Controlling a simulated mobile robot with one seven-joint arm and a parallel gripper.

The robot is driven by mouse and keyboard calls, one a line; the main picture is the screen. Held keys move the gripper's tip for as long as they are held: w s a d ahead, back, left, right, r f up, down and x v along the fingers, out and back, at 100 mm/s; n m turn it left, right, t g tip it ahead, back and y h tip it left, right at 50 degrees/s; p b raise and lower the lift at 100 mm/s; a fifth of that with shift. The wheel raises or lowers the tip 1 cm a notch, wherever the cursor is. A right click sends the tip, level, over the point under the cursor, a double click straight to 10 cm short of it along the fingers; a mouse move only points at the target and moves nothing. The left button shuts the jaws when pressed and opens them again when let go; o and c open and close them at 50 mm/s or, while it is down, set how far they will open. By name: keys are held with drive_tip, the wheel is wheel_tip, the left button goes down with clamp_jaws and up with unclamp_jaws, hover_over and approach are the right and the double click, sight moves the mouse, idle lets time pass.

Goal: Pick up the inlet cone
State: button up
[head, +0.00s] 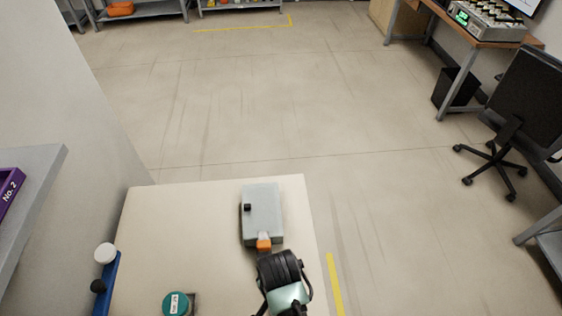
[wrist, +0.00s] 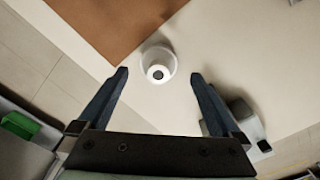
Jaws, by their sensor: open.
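A small white round piece with a dark centre, which looks like the inlet cone (wrist: 158,63), shows in the wrist view. It stands on a pale surface (wrist: 210,45), close to the edge of a brown area. My gripper (wrist: 160,74) is open, with one dark blue finger on each side of the cone in the picture. Nothing is held between the fingers. How far the fingertips are from the cone cannot be told. In the head view my arm's end (head: 281,275) is over the pale table (head: 215,215); the fingers and the cone cannot be made out there.
A grey box (head: 262,212) with an orange part lies on the table just beyond my arm. A teal-lidded item (head: 177,303) and a blue rack (head: 107,285) with a white knob (head: 105,253) are to the left. Open floor lies beyond; an office chair (head: 520,110) stands right.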

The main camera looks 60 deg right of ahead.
wheel_tip(320, 180, down, 5)
drive_tip(key=shift+s+d+r, duration=0.1)
drive_tip(key=shift+d, duration=0.05)
drive_tip(key=c, duration=1.5)
